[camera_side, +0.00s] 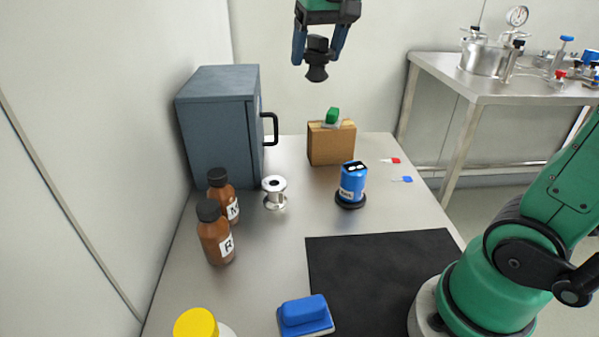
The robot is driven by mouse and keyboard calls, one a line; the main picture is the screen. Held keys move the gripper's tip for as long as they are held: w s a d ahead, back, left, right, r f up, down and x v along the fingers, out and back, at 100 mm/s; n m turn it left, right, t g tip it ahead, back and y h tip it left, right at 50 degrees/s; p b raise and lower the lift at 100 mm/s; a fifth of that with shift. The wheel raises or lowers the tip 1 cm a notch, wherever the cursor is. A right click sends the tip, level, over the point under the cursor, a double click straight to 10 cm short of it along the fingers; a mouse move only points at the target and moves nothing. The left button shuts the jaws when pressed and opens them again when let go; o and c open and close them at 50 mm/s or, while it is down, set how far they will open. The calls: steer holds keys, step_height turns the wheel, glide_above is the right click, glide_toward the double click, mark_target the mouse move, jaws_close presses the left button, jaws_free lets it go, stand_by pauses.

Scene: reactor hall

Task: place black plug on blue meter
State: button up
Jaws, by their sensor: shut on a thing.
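My gripper (320,48) is high above the back of the table, its two blue fingers shut on a black plug (316,72). The plug hangs below the fingertips with its flared end down, well clear of everything. The blue meter (352,186) is a small blue cylinder with a white label and dark spots on its top. It stands upright on a black round base to the right of the table's middle, below and a little right of my gripper.
A cardboard box (331,145) with a green item (332,116) on top stands behind the meter. A grey cabinet (216,125), brown bottles (215,235) and a metal spool (275,193) are left. A black mat (375,270) and blue block (304,311) lie in front.

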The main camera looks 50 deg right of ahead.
steer(key=s+d+r+m+h, duration=0.1)
steer(key=s+d+r+m, duration=0.1)
steer(key=s+d+m, duration=0.35)
steer(key=n, duration=0.1)
glide_above(352, 161)
steer(key=s+a, duration=0.2)
steer(key=shift+g, duration=0.4)
steer(key=f, duration=2)
steer(key=shift+w+d, duration=0.2)
steer(key=shift+d, duration=0.05)
steer(key=o, duration=1.3)
steer(key=v, duration=1.2)
steer(key=a+f+n+t+y, duration=0.1)
steer(key=a+f+n, duration=0.1)
steer(key=a+n, duration=0.1)
steer(key=a+f+n+t+y, duration=0.1)
steer(key=a+f+n, duration=0.2)
steer(key=a, duration=0.2)
steer(key=w+a+f+n+t, duration=0.1)
steer(key=a+f+n+t, duration=0.1)
steer(key=a+f+n, duration=0.1)
steer(key=shift+w+a+f+y, duration=0.1)
steer(key=shift+w+a+y, duration=0.05)
steer(key=shift+a+y, duration=0.25)
